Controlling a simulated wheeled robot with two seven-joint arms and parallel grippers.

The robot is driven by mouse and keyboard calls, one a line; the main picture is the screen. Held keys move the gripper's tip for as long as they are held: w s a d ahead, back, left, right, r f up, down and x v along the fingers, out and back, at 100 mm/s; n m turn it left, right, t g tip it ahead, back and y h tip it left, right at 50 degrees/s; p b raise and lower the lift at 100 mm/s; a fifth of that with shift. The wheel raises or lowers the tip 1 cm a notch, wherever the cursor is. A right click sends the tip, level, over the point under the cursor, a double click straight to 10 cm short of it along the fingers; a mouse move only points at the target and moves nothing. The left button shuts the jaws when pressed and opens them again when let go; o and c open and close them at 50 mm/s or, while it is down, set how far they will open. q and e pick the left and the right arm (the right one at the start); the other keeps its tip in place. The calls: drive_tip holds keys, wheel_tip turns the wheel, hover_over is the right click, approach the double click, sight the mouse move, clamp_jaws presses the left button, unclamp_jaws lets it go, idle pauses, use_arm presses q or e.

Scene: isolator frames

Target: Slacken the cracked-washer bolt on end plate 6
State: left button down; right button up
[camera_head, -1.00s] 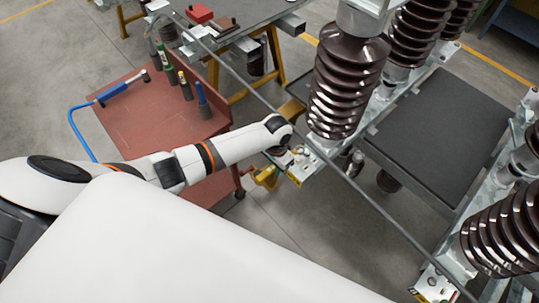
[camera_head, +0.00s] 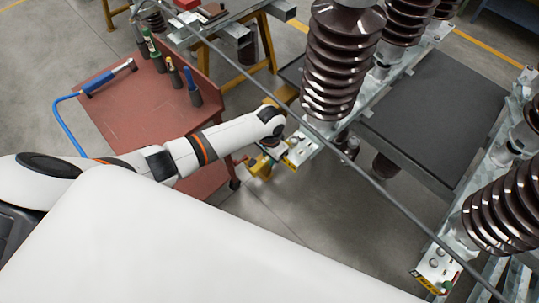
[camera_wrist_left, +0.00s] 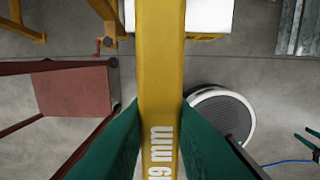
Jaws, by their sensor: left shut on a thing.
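My left gripper (camera_wrist_left: 160,130) is shut on a yellow spanner (camera_wrist_left: 161,70) marked "19 mm"; green fingers press both sides of its handle. The spanner (camera_head: 259,168) also shows below my left wrist in the head view. An end plate (camera_head: 299,149) with a yellow label and bolts lies just right of my left wrist, at the foot of a brown insulator. Its number is too small to read. The spanner hides the middle of the plate (camera_wrist_left: 208,18) in the wrist view, so I cannot tell whether its jaw is on a bolt. My right gripper is not in view.
A red tool cart (camera_head: 135,115) with a blue-handled tool (camera_head: 106,76) and upright tools stands left. Another labelled end plate (camera_head: 436,268) is at lower right. A grey rail (camera_head: 385,200) crosses diagonally. Brown insulators (camera_head: 333,65) crowd the frame beside a dark panel (camera_head: 435,115).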

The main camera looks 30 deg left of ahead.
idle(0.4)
use_arm(q)
drive_tip(key=shift+p, duration=0.3)
drive_tip(key=shift+f+b, duration=0.8)
drive_tip(key=shift+f, duration=0.35)
idle(0.3)
idle(0.4)
drive_tip(key=w+d+n+p, duration=0.2)
drive_tip(key=d+n+p, duration=0.1)
drive_tip(key=d+n, duration=0.8)
drive_tip(key=shift+d+n+p, duration=0.2)
drive_tip(key=shift+n+p, duration=0.15)
drive_tip(key=shift+n, duration=0.25)
